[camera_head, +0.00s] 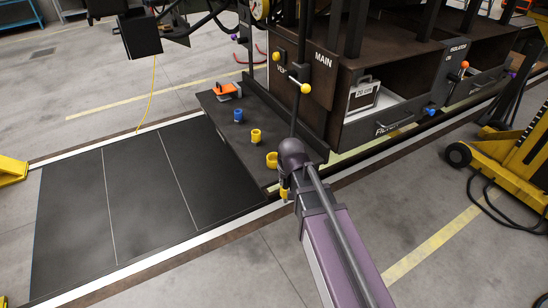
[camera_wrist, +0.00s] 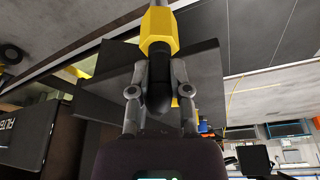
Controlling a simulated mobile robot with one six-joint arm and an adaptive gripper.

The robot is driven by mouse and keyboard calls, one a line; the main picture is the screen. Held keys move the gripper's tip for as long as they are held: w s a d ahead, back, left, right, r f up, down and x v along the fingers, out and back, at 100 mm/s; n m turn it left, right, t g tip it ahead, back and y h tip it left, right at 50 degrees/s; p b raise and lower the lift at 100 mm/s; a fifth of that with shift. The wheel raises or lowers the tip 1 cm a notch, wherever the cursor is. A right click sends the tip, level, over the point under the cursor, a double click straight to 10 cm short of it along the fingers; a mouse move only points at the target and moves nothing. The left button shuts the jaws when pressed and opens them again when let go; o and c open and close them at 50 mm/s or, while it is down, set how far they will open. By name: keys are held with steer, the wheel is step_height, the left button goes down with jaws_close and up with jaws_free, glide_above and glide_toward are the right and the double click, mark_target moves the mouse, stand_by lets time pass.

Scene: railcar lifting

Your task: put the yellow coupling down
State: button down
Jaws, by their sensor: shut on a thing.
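The yellow coupling (camera_wrist: 159,28) has a yellow hexagonal body and a black lower part. In the wrist view it stands out past my gripper (camera_wrist: 160,75), whose two fingers are shut on the black part from both sides. In the head view a bit of yellow (camera_head: 284,194) shows beside the end of my arm, at the near edge of the dark shelf; the fingers are mostly hidden there. I cannot tell whether the coupling touches the shelf.
The dark shelf (camera_head: 215,105) carries a blue cup (camera_head: 239,116), two yellow cups (camera_head: 256,136) and an orange tool (camera_head: 227,90). A cabinet with an open drawer (camera_head: 385,122) stands behind at right. Black floor panels (camera_head: 125,190) lie left. A yellow jack (camera_head: 515,150) stands right.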

step_height(320, 180, up, 10)
steer(key=a+p, duration=0.1)
steer(key=p, duration=0.7)
steer(key=shift+s+a, duration=0.3)
steer(key=shift+a, duration=0.1)
steer(key=shift+f, duration=0.15)
steer(key=w+a+f+b, duration=0.1)
steer(key=w+a, duration=0.2)
steer(key=w, duration=1.1)
steer(key=shift+w+f, duration=0.2)
steer(key=shift+b+x, duration=1.8)
steer(key=shift+x, duration=0.1)
steer(key=shift+w, duration=0.1)
